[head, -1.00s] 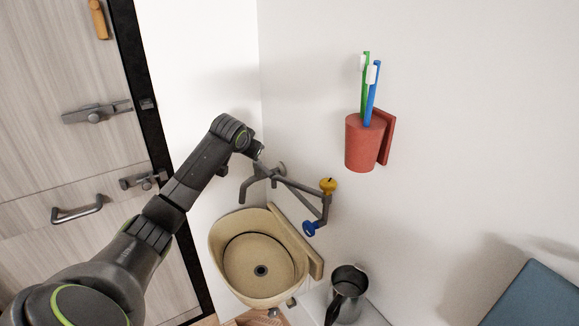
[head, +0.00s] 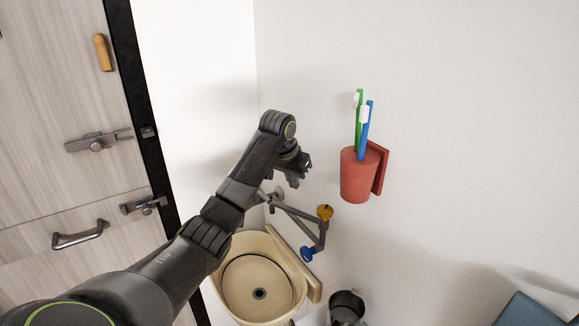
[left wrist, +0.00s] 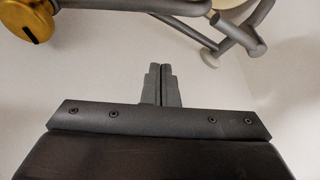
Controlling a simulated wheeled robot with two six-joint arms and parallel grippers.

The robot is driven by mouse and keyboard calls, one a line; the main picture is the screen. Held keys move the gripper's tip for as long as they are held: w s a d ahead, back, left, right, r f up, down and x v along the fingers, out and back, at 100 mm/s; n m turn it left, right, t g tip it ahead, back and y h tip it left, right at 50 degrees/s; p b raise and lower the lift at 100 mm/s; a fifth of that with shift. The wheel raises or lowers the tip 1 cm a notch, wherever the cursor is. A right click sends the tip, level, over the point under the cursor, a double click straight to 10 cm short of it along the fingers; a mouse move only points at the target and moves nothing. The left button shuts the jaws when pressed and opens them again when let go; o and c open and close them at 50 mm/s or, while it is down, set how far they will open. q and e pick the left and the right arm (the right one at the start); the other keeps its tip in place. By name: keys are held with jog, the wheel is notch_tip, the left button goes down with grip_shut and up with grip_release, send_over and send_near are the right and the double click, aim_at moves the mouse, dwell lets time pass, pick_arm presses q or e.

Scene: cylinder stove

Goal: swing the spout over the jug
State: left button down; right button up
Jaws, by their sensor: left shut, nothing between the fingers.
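The grey wall tap has pipe arms (head: 298,213), a yellow knob (head: 325,212) and a blue knob (head: 307,254). The spout's outlet end is hidden behind my left arm in the head view. Grey tap pipes (left wrist: 250,28) and the yellow knob (left wrist: 27,20) show at the top of the left wrist view. The metal jug (head: 346,307) stands right of the basin, cut by the bottom edge. My left gripper (head: 297,178) is above the tap pipes in the head view, apart from them in the wrist view; its fingers (left wrist: 161,82) are shut and empty.
The cream basin (head: 298,284) is below the tap, partly covered by my arm. A red cup (head: 357,178) with toothbrushes is on the wall to the right. A cabinet with latches and a handle (head: 78,236) stands left. A blue item (head: 537,311) is at lower right.

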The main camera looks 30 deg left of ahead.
pick_arm(q)
jog(key=s+f+p, duration=0.1)
jog(key=f, duration=0.1)
jog(key=s+f+p, duration=0.1)
jog(key=s+p, duration=0.1)
jog(key=shift+f, duration=0.35)
jog(key=shift+w, duration=0.15)
